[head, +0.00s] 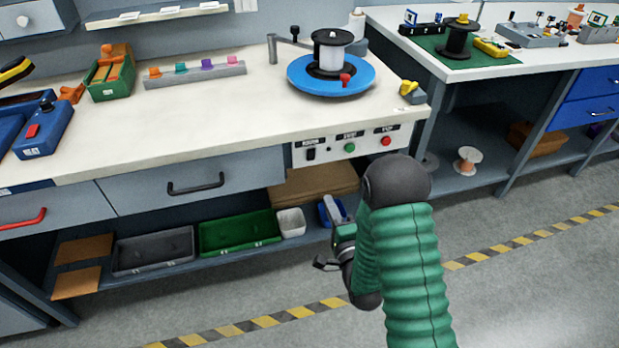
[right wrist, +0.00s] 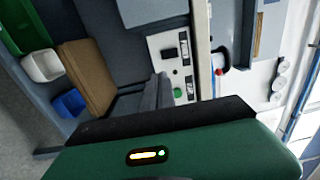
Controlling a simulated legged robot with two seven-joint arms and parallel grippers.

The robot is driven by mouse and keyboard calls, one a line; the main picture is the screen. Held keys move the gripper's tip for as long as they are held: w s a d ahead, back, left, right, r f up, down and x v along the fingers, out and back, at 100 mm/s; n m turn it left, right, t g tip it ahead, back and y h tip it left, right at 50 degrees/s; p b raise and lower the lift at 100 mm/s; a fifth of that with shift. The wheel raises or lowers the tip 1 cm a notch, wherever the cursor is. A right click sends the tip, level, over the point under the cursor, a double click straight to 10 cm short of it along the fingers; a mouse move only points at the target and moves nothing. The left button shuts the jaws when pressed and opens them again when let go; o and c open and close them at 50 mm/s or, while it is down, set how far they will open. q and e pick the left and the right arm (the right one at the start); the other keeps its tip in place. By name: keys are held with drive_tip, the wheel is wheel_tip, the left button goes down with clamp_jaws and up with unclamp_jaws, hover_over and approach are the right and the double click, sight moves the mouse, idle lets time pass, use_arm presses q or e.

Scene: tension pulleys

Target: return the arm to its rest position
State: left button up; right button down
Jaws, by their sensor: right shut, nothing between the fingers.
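My right arm, in a green ribbed sleeve, comes up from the bottom of the head view and bends at a dark elbow. My right gripper (head: 336,211) is in front of the bench's lower shelf, below the control panel. Its narrow grey fingers are shut and empty. They also show in the right wrist view (right wrist: 157,92), close together in front of the dark space under the bench. My left arm and gripper are not in view.
The bench (head: 230,112) carries a blue turntable (head: 301,78) with a spool. Its front has a drawer (head: 135,186) and a button panel (head: 331,153). Below, a shelf holds a green bin (head: 240,232), a white bin (head: 291,222) and cardboard (head: 315,184). The floor (head: 520,285) at right is clear.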

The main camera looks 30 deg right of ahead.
drive_tip(key=s+a+f+n+g+y, duration=0.1)
drive_tip(key=a+f+n+g+y, duration=0.1)
drive_tip(key=a+n+g, duration=0.25)
drive_tip(key=a+f+n+g+y, duration=0.1)
drive_tip(key=a+f+n+g, duration=0.2)
drive_tip(key=n, duration=0.3)
drive_tip(key=s+a+n+g+y, duration=0.1)
drive_tip(key=s+a+n+g, duration=0.3)
drive_tip(key=s, duration=0.3)
drive_tip(key=s+a+n+g, duration=0.2)
drive_tip(key=s+n+g, duration=0.1)
drive_tip(key=s+n, duration=0.35)
drive_tip(key=w+r+p+v, duration=0.1)
drive_tip(key=w+p+v, duration=0.1)
drive_tip(key=p+v, duration=1.1)
drive_tip(key=w+p+v, duration=0.3)
drive_tip(key=p+v, duration=1)
drive_tip(key=shift+w+r+g, duration=0.25)
drive_tip(key=shift+r+g, duration=0.1)
drive_tip(key=shift+g, duration=0.1)
